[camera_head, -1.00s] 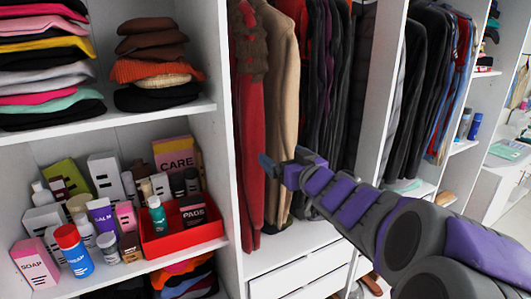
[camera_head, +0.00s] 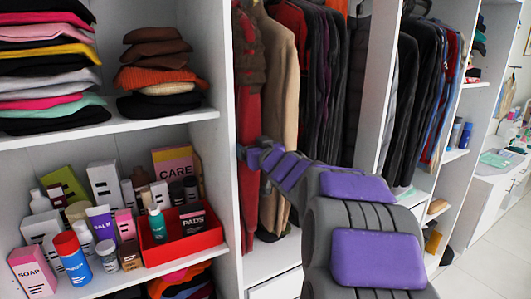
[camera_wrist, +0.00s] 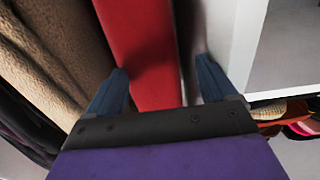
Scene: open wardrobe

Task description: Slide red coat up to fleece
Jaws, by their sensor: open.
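The red coat (camera_head: 247,105) hangs at the left end of the hanging section, beside the white partition, with a brown fuzzy piece at its top. A tan garment with a fleece-like texture (camera_head: 279,85) hangs to its right; it also shows at left in the wrist view (camera_wrist: 60,45). My gripper (camera_head: 245,152) is at the red coat's mid-height. In the wrist view my gripper (camera_wrist: 162,80) is open, one finger on the tan side and one on the partition side. The red coat (camera_wrist: 145,50) appears between the fingers; contact cannot be told.
The white partition (camera_head: 222,160) stands close to the left of my gripper. Left of it are shelves with folded clothes and a red box (camera_head: 160,253) among bottles. Dark garments (camera_head: 325,80) hang right of the tan one. Drawers (camera_head: 275,285) are below.

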